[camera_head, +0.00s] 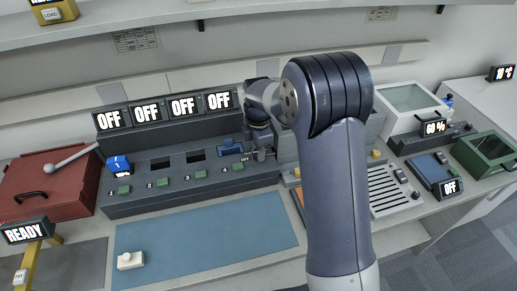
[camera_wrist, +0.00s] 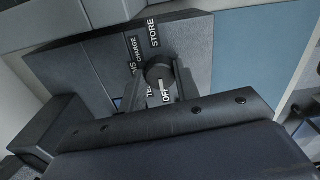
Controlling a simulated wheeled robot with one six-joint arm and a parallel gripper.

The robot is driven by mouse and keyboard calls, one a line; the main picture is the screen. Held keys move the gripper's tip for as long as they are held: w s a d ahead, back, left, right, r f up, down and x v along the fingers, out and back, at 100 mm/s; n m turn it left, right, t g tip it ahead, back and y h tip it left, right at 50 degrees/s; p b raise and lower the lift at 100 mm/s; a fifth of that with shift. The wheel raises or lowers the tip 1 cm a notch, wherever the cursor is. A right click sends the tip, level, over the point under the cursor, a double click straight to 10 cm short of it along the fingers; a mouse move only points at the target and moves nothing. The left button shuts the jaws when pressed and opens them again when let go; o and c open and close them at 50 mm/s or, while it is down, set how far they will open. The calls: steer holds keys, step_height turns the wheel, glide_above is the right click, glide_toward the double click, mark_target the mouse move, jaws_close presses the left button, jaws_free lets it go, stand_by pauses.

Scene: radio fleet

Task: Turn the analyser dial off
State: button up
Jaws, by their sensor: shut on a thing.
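The analyser dial (camera_wrist: 158,71) is a round black knob with a white pointer mark, seen in the wrist view on a dark grey panel. Labels around it read STORE, CHARGE and OFF, and others are partly hidden. The white mark points towards the OFF label (camera_wrist: 166,97). My gripper (camera_wrist: 160,80) is shut on the dial, one finger on each side. In the head view my gripper (camera_head: 261,152) is at the right end of the dark analyser unit (camera_head: 150,208), and my arm hides part of that area.
Several screens reading OFF (camera_head: 146,112) stand along the analyser's back. A blue battery (camera_head: 118,165) sits at its left bay. A red box (camera_head: 45,185) is at left and a slotted tray (camera_head: 390,190) at right. The blue mat (camera_head: 205,245) in front is mostly clear.

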steer(key=shift+n, duration=0.3)
stand_by(0.4)
steer(key=o, duration=1)
steer(key=shift+c, duration=0.2)
step_height(320, 180, up, 11)
steer(key=shift+b, duration=0.35)
steer(key=shift+f, duration=0.2)
step_height(320, 180, down, 11)
steer(key=shift+r+p, duration=0.1)
steer(key=shift+p, duration=0.3)
steer(key=shift+r, duration=0.1)
